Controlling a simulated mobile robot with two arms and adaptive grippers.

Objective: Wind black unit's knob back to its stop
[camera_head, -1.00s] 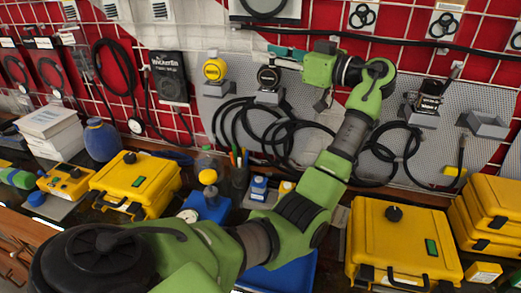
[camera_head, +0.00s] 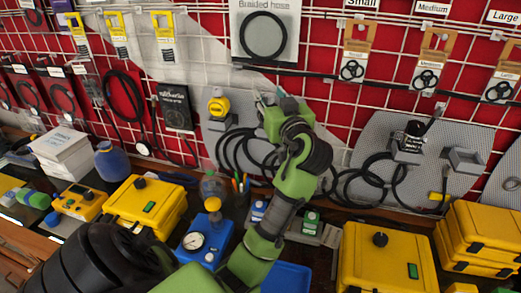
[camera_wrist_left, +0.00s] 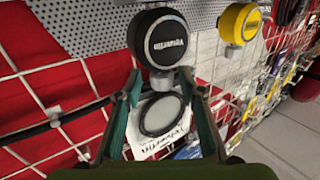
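The black unit's round knob (camera_wrist_left: 165,40), with white lettering on its face, shows at the top of the left wrist view. In the head view my left arm hides it. My left gripper (camera_wrist_left: 160,78) has its two teal fingers apart, with the tips at the knob's lower edge in that view. I cannot tell whether they touch it. In the head view the gripper's green body (camera_head: 272,122) is in front of the wall panel, and its fingers are not clear. My right gripper is not in view.
A yellow-knobbed unit (camera_head: 218,106) is mounted left of my gripper. Another dark unit (camera_head: 408,140) is on a grey panel at the right. Black hoses hang below. Yellow cases (camera_head: 145,205) and a blue gauge unit (camera_head: 207,240) stand on the bench.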

